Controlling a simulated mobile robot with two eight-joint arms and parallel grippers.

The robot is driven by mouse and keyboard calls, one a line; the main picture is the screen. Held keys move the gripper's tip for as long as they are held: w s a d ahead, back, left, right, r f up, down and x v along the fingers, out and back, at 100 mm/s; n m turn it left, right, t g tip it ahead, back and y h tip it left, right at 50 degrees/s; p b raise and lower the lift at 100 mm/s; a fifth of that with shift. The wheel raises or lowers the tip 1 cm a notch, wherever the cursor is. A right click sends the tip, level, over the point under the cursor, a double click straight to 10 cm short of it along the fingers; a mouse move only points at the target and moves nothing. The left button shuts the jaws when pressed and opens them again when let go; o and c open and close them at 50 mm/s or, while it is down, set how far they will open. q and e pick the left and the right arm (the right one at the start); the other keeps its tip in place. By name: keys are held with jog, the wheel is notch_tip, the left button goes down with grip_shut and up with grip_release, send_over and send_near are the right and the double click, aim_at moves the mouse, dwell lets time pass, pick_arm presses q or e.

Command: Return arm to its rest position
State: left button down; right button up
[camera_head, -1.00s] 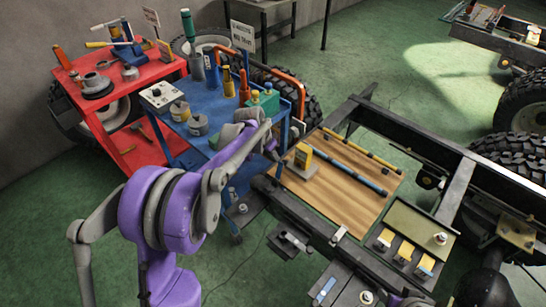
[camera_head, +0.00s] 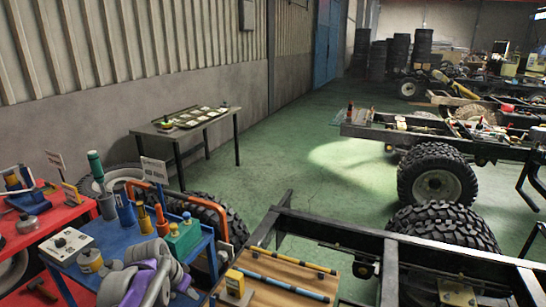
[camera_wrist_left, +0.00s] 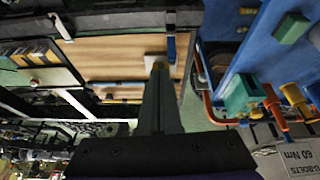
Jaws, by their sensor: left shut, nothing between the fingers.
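My left arm (camera_head: 148,283), purple and grey, shows at the bottom edge of the head view, in front of the blue trolley. In the left wrist view my left gripper (camera_wrist_left: 158,72) is shut and empty. Its dark fingers appear over the edge of the wooden board (camera_wrist_left: 105,68), and whether they touch anything there cannot be told. My right gripper is in neither view.
The blue trolley (camera_head: 75,278) carries bottles, cans and a green box (camera_head: 184,238). A red cart (camera_head: 30,230) stands left of it. The chassis frame (camera_head: 335,230) holds the wooden board with rods and a yellow block (camera_head: 234,281). Green floor (camera_head: 285,150) lies open beyond.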

pick_arm(q)
jog(key=s+d+f+n, duration=0.1)
jog(key=s+d+f, duration=0.1)
jog(key=s, duration=1)
jog(key=s+d+f+n+t+y, duration=0.1)
jog(key=s+d+f+n, duration=0.1)
jog(key=s, duration=1)
notch_tip(320, 180, down, 2)
jog(key=shift+s+d+f+y, duration=0.1)
jog(key=shift+s+d+y, duration=0.15)
jog(key=shift+d, duration=0.6)
